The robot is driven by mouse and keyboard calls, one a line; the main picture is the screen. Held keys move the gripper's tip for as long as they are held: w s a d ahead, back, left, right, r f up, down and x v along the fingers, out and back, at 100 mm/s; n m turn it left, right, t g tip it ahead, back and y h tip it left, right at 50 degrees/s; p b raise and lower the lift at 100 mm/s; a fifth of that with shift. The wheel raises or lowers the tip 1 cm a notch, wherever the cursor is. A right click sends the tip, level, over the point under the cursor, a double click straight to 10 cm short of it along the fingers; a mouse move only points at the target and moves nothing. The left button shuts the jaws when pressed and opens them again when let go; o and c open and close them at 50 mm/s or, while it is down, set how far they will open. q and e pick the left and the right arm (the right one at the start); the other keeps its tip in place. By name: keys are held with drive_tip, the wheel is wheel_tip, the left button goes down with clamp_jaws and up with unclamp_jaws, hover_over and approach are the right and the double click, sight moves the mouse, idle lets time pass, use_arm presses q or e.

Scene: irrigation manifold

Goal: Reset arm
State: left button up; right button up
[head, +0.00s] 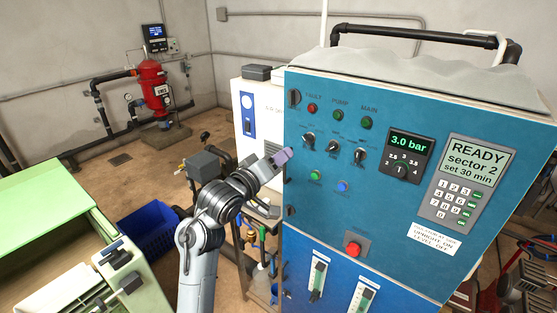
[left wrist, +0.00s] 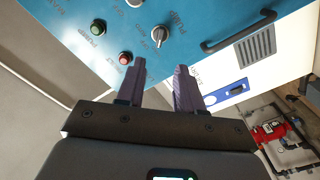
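My left arm reaches up from the bottom of the head view. My left gripper (head: 281,156) is at the left edge of the blue control cabinet (head: 400,90), near the selector knobs. In the left wrist view its two purple-grey fingers (left wrist: 160,72) stand apart with nothing between them. Beyond them the blue panel shows a black knob (left wrist: 159,37), a green lamp (left wrist: 98,27) and a red lamp (left wrist: 125,58). I cannot tell whether the fingers touch the cabinet. My right gripper is in neither view.
The pressure display (head: 408,142) reads 3.0 bar, and the keypad screen (head: 477,160) reads READY, sector 2, set 30 min. A red stop button (head: 353,248) sits lower. A white cabinet (head: 246,125), pipes, a blue bin (head: 150,228) and a green machine (head: 50,228) stand left.

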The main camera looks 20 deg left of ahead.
use_arm(q)
wheel_tip(320, 180, down, 15)
drive_tip(key=s+g+p, duration=0.2)
drive_tip(key=s+g, duration=0.1)
drive_tip(key=s+d+f+g+y+p, duration=0.1)
drive_tip(key=s+d+f+g+p, duration=0.15)
drive_tip(key=s+f, duration=0.95)
drive_tip(key=s+f+m+g+y+p, duration=0.1)
drive_tip(key=s+f+g, duration=0.1)
drive_tip(key=s+f, duration=0.35)
drive_tip(key=s+f+m+g, duration=0.2)
drive_tip(key=s, duration=0.6)
drive_tip(key=s+r+m+g, duration=0.1)
drive_tip(key=s+m+g, duration=0.1)
drive_tip(key=s, duration=0.4)
drive_tip(key=s+d+r+m+g+y, duration=0.1)
drive_tip(key=s+r+m+g, duration=0.1)
drive_tip(key=s+m, duration=0.2)
drive_tip(key=s+p, duration=0.1)
drive_tip(key=s, duration=0.1)
drive_tip(key=shift+s+d, duration=0.2)
drive_tip(key=shift+s, duration=0.15)
drive_tip(key=shift+g, duration=0.25)
